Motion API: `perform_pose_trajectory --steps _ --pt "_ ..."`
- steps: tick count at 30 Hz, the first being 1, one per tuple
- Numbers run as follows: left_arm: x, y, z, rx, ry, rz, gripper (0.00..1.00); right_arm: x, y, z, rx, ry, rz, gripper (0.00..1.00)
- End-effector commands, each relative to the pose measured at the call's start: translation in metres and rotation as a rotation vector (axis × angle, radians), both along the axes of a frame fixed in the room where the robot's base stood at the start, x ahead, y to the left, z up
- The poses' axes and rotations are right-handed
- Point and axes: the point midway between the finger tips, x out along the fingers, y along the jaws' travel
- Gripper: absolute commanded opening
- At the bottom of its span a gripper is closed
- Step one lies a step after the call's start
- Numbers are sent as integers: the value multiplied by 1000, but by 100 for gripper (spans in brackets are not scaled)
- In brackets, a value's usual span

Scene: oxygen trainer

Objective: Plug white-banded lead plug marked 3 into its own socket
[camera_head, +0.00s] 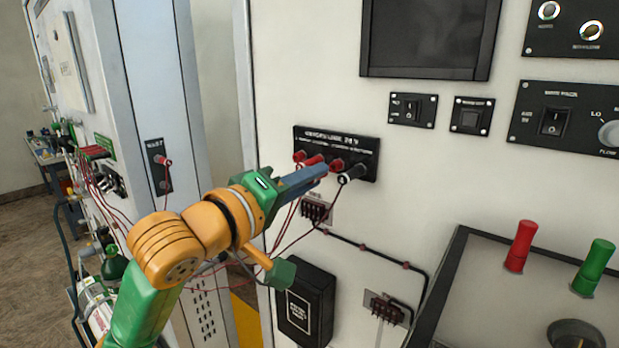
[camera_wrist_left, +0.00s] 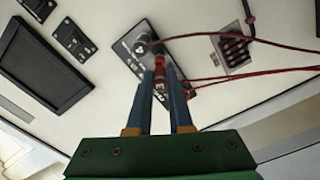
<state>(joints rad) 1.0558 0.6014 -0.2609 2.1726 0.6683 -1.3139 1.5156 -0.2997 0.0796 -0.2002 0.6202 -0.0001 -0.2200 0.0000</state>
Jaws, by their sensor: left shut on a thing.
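The black socket panel (camera_head: 315,140) is on the white cabinet face, with red plugs (camera_head: 300,156) on its left and a black, pale-ended plug (camera_head: 352,174) at its right. My left gripper (camera_head: 322,169) is at the panel's lower edge. In the left wrist view, its blue fingers (camera_wrist_left: 162,72) are shut on a red plug with white marking (camera_wrist_left: 160,88), which looks like the plug marked 3. The held plug points toward the panel (camera_wrist_left: 134,48). I cannot tell whether its tip is in a socket. The fingers hide part of it. My right gripper is not in view.
Thin red leads (camera_wrist_left: 225,78) run close beside the fingers. A terminal block (camera_head: 316,210) and a black box (camera_head: 305,302) are below the panel. A red knob (camera_head: 521,246) and a green knob (camera_head: 593,268) stand on a console at right.

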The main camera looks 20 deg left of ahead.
Motion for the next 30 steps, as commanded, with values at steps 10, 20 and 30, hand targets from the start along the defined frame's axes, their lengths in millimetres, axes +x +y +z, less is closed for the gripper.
perform_pose_trajectory --steps 10,20,30 --pt "6 -2 1 -1 0 -2 0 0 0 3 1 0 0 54" --pt "12 -4 1 -2 -1 -1 0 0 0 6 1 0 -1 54" --pt "19 -7 1 -2 0 -3 0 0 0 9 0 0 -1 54"
